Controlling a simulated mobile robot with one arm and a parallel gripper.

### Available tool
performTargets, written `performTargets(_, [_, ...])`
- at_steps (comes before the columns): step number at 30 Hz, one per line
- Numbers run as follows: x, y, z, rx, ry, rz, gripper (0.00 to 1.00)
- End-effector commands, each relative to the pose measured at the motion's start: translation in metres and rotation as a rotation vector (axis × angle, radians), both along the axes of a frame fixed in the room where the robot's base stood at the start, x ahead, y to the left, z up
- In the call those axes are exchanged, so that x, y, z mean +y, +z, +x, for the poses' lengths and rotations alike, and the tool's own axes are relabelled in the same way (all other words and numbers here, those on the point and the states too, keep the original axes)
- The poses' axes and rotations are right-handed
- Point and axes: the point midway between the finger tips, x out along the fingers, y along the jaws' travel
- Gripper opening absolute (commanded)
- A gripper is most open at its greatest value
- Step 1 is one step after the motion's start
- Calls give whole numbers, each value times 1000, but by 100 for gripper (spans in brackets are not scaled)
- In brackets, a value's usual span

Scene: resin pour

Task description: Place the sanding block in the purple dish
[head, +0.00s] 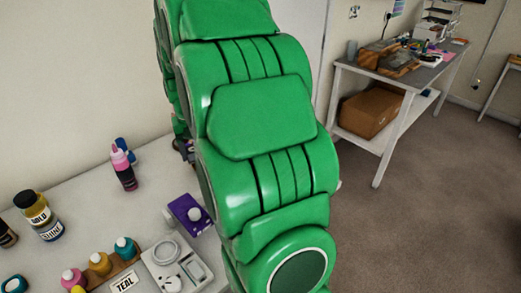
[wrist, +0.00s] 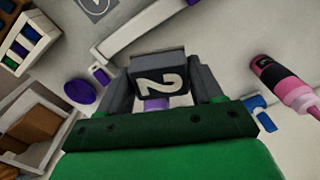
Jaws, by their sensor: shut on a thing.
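My gripper (wrist: 160,92) is shut on a dark grey block (wrist: 158,78) with a pale "2" on its face. I cannot tell from its look whether this is the sanding block. A round purple thing (wrist: 80,92), perhaps the purple dish, lies left of the gripper in the wrist view, apart from the held block. A small purple patch shows beneath the block between the fingers.
A pink bottle (head: 124,170) stands on the white table (head: 75,205). A purple box-like item with a white knob (head: 194,213), a white tray (head: 172,265) and several paint bottles (head: 99,264) are near the front. A grey-topped workbench (head: 395,70) stands at the back right.

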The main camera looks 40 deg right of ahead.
Motion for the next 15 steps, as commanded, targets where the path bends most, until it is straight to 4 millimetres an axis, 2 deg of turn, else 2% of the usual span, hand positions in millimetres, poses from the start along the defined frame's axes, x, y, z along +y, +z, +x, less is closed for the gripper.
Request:
performTargets(3, [-31, 2, -11, -1, -66, 0, 35])
performTargets(15, [-123, 9, -57, -3, -271, 0, 35])
